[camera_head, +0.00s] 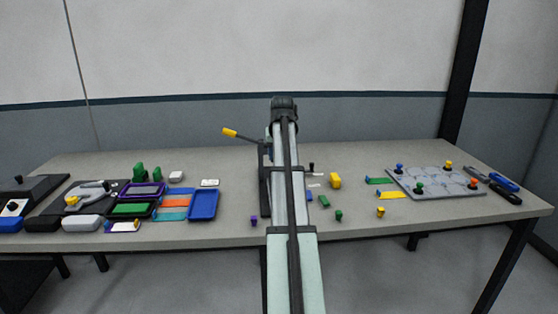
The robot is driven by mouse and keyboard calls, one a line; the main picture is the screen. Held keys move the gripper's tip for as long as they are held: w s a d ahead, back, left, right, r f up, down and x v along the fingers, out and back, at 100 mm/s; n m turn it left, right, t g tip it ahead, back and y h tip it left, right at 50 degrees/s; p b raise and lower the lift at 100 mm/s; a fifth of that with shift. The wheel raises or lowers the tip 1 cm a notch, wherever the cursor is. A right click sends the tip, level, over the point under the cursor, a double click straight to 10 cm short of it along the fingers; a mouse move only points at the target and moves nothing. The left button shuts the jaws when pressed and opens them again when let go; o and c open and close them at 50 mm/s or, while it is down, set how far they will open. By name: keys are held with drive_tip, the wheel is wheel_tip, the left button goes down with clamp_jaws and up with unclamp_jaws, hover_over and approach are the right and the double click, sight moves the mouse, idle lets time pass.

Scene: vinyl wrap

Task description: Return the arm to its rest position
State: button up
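A long pale rail-like structure (290,190) with dark bands runs from the bottom middle of the head view, over the table's front edge, to a dark block (284,103) at its far end. I cannot tell whether it is part of my arm or a fixture. No gripper fingers can be made out, so I do not see my gripper or anything held in it. The grey table (420,153) stands before a grey and white wall.
A yellow-handled lever (230,132) sticks out beside the rail. At left are a blue tray (203,205), a purple-rimmed tray (142,190) and dark equipment. At right lie a plate with coloured knobs (437,181), small blocks and dark tools (505,192). The table's back strip is mostly clear.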

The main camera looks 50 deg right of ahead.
drive_tip(key=shift+s+r, duration=0.1)
drive_tip(key=shift+r, duration=0.15)
idle(0.4)
